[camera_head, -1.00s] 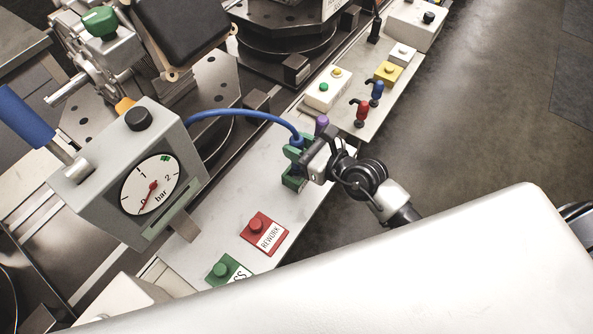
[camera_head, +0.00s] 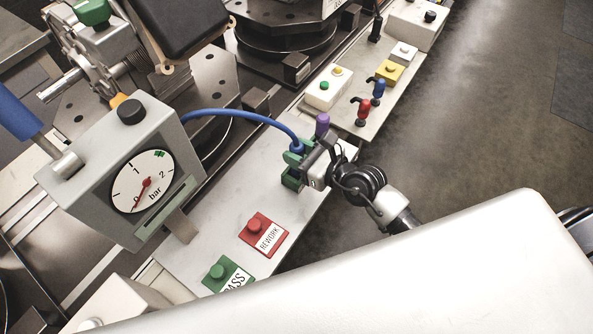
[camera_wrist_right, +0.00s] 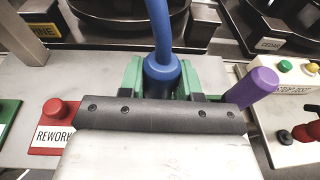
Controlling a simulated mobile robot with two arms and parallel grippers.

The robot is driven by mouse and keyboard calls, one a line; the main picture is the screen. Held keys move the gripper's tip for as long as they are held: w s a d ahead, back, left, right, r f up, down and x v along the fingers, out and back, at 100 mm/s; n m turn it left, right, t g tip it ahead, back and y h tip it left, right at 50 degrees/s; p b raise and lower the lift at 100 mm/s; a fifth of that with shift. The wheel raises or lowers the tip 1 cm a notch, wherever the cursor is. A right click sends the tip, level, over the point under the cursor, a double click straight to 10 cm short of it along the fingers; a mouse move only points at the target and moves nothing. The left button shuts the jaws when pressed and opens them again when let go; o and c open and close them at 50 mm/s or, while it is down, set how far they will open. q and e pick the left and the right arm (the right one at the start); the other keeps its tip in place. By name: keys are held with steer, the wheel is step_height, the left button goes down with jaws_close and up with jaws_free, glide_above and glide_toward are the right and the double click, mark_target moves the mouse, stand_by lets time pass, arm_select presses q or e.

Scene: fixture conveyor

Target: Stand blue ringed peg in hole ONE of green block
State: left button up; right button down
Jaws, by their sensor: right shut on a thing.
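A thick blue hose (camera_head: 235,113) arcs to a blue end piece with a wider ringed collar (camera_head: 297,146). This is the only thing I see that fits a blue ringed peg. The collar also shows in the right wrist view (camera_wrist_right: 161,72), in front of the middle of my gripper. My right gripper (camera_head: 305,168) is shut at the blue end piece. My left gripper is not in view.
A purple cylinder (camera_head: 322,124) stands close beside my right gripper. Red REWORK (camera_head: 262,234) and green PASS (camera_head: 226,273) buttons are on the pale shelf. A pressure gauge (camera_head: 145,180) stands left. Red and blue levers (camera_head: 377,88) are farther back.

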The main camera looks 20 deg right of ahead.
steer(key=shift+f+b, duration=0.45)
steer(key=shift+f, duration=0.25)
stand_by(0.5)
steer(key=c, duration=0.7)
jaws_free()
